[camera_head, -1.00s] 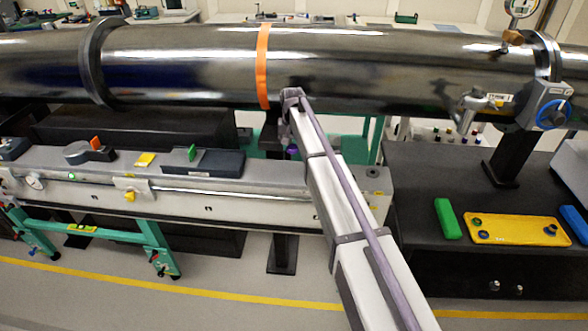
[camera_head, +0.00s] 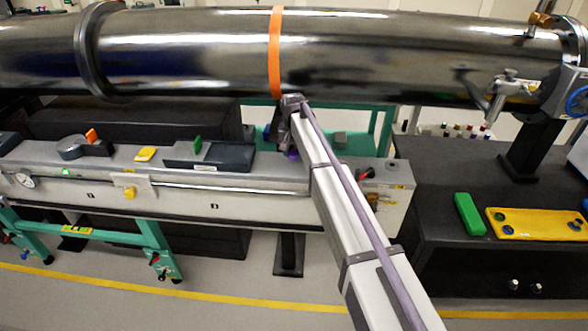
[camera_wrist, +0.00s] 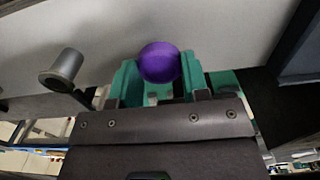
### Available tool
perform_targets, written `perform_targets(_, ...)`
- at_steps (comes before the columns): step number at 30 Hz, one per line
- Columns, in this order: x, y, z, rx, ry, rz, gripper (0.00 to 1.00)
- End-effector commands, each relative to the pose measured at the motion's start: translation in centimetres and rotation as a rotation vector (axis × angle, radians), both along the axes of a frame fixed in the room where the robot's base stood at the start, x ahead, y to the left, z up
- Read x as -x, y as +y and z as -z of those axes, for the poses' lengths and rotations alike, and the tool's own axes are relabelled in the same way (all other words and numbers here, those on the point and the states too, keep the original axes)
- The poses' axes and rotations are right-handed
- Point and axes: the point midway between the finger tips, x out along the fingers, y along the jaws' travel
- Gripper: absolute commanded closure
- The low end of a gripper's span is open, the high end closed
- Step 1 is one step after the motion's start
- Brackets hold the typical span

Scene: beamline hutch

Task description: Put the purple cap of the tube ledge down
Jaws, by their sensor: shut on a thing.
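The purple cap (camera_wrist: 160,62) shows as a round purple knob between the green fingers of my gripper (camera_wrist: 160,80) in the wrist view. My gripper is shut on it. In the head view only a small patch of the purple cap (camera_head: 293,154) shows, beside the end of my arm and just above the right part of the grey ledge (camera_head: 120,163). Whether the cap touches the ledge is hidden by my arm. A pale grey surface fills the background behind the cap in the wrist view.
The large steel tube (camera_head: 180,55) with an orange band (camera_head: 275,50) runs above the ledge. On the ledge stand a dark tray (camera_head: 225,158) and a yellow block (camera_head: 145,153). A black bench at right holds a green block (camera_head: 469,214) and a yellow plate (camera_head: 535,224).

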Motion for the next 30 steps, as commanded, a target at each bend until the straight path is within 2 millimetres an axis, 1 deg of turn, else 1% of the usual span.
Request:
perform_targets(2,0.0,0.0,0.2,0.0,0.0,0.0,0.86)
perform_targets(6,0.0,0.0,3.3,0.0,0.0,0.0,0.86)
perform_targets(8,0.0,0.0,4.0,0.0,0.0,0.0,0.86)
perform_targets(14,0.0,0.0,3.4,0.0,0.0,0.0,0.86)
perform_targets(19,0.0,0.0,3.9,0.0,0.0,0.0,0.86)
perform_targets(20,0.0,0.0,3.8,0.0,0.0,0.0,0.55)
perform_targets(27,0.0,0.0,3.7,0.0,0.0,0.0,0.32)
perform_targets(30,0.0,0.0,3.7,0.0,0.0,0.0,0.32)
